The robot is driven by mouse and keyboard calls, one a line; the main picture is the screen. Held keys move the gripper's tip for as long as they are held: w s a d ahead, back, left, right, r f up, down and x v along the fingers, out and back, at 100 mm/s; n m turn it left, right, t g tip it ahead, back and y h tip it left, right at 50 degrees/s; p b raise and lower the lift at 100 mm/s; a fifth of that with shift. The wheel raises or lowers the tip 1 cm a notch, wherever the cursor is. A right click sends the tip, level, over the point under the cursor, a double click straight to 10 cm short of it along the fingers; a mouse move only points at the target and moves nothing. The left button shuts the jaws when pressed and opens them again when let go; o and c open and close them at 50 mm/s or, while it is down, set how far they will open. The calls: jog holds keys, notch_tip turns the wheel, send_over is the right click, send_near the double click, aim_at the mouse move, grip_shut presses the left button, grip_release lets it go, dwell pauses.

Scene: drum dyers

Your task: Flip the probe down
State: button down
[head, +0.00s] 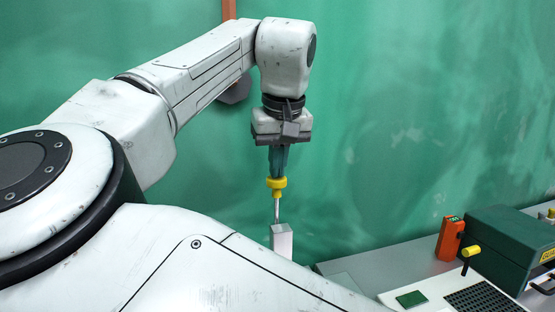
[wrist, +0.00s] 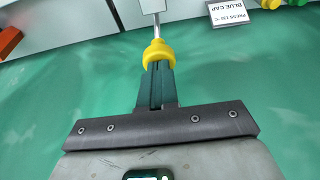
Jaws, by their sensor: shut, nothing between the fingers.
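A shiny rod (head: 277,210) with a yellow collar (head: 276,184) stands upright from a pale grey block (head: 282,240); this looks like the probe, though no label shows. My gripper (head: 277,175) points straight down, its dark green fingers shut, with the tips at the yellow collar. In the wrist view the shut fingers (wrist: 157,72) meet the yellow collar (wrist: 158,54), and the rod (wrist: 156,24) runs on beyond it to the block. Whether the tips touch the collar or only overlap it, I cannot tell.
At the right of the bench are an orange unit (head: 450,238), a dark green box (head: 512,245), a yellow-handled lever (head: 470,252) and a black grille (head: 482,300). A "BLUE CAP" sign (wrist: 228,13) shows in the wrist view. A green wall (head: 420,120) stands behind.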

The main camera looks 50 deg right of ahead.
aim_at(277, 190)
jog(key=shift+f+b, duration=0.4)
jog(key=shift+f, duration=2.5)
jog(key=shift+r+p, duration=0.55)
jog(key=shift+p, duration=0.1)
notch_tip(277, 190, up, 4)
jog(key=p, duration=0.4)
jog(key=shift+r, duration=0.15)
jog(key=b+v, duration=0.1)
jog(key=v, duration=0.8)
jog(key=shift+s+a+b, duration=0.15)
jog(key=shift+a+b, duration=0.05)
jog(key=shift+b, duration=0.2)
jog(key=shift+r, duration=0.1)
